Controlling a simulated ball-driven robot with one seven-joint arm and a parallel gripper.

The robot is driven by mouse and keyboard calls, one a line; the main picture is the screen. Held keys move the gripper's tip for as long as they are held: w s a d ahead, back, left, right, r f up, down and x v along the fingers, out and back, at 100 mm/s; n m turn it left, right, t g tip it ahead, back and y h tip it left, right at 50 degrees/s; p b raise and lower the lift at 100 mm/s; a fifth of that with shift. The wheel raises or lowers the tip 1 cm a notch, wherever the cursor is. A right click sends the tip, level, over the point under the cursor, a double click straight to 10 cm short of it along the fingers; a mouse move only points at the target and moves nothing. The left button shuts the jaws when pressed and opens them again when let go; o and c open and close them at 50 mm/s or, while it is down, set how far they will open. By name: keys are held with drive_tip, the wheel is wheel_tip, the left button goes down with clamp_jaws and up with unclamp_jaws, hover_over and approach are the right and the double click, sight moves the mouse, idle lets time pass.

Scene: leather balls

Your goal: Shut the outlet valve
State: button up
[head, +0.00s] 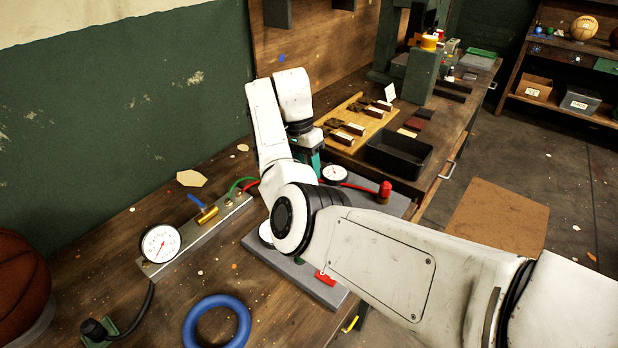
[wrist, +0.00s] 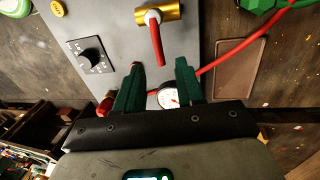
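A brass valve with a red lever (wrist: 155,38) sits on the grey panel (wrist: 112,28) in the wrist view. The lever points down the picture towards my gripper (wrist: 158,72). My gripper is open, its two green fingers apart, with the lever's end between or just beyond the fingertips; contact is not clear. A second brass valve (head: 207,214) with a blue lever sits on a metal bar in the head view. My arm hides the red-lever valve in the head view.
A small gauge (wrist: 168,97) and red hose (wrist: 232,53) lie by the fingers. A black knob (wrist: 91,57) stands on the panel. A large gauge (head: 160,243), blue ring (head: 217,305), black tray (head: 398,168) and basketball (head: 20,285) surround the panel on the bench.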

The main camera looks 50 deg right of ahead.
wheel_tip(320, 180, up, 7)
drive_tip(key=w, duration=0.1)
drive_tip(key=shift+w+r+p, duration=0.15)
drive_tip(key=shift+w+p, duration=0.1)
drive_tip(key=shift+p, duration=0.2)
drive_tip(key=shift+r, duration=0.1)
